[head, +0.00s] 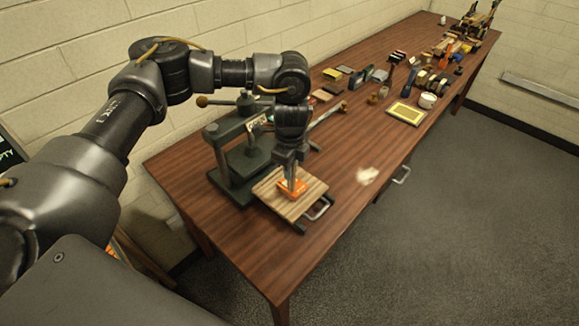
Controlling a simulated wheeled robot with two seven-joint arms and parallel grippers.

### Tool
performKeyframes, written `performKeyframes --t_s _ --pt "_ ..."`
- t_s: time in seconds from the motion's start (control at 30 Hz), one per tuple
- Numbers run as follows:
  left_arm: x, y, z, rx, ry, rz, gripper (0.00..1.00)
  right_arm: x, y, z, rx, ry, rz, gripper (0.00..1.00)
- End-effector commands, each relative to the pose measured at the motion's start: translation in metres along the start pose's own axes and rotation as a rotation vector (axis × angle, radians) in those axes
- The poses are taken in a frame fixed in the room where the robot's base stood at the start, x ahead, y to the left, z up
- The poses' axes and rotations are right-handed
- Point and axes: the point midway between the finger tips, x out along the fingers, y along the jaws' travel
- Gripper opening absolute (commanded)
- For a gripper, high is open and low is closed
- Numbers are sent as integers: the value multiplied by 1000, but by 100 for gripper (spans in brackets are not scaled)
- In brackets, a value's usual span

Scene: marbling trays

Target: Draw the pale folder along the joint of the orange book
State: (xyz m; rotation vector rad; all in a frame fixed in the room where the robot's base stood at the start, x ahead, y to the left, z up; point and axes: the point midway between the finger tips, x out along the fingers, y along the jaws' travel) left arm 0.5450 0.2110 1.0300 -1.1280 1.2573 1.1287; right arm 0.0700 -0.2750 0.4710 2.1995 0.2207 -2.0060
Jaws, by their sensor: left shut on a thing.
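The orange book (298,193) lies on a light wooden board (270,196) at the near end of the table, beside the dark green press. My left gripper (291,181) points straight down over the book, its fingertips at or just above the cover. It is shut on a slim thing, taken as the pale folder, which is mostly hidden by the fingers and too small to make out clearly. I cannot tell whether its tip touches the joint. My right gripper is not in view.
The dark green press (237,160) stands close behind my left gripper. A crumpled white cloth or paper (367,175) lies near the front edge. A yellow framed tray (406,114) and several small tools sit farther along the table (330,190). The near right tabletop is clear.

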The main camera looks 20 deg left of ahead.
Motion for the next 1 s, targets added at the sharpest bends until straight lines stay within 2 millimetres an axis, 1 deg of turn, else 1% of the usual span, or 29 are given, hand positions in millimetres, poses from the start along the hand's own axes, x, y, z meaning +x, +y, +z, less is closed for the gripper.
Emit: performKeyframes --t_s 0.27,0.5,0.73,0.87,1.0 --pt "0 0 0 0 0 1 0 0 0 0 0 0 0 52" --pt "-8 0 0 -1 0 2 0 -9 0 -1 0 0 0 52" --pt "-10 0 0 -1 0 1 0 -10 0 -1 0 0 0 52" --pt "-19 0 0 -1 0 1 0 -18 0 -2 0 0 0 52" --pt "-34 0 0 -1 0 1 0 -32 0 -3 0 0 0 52"
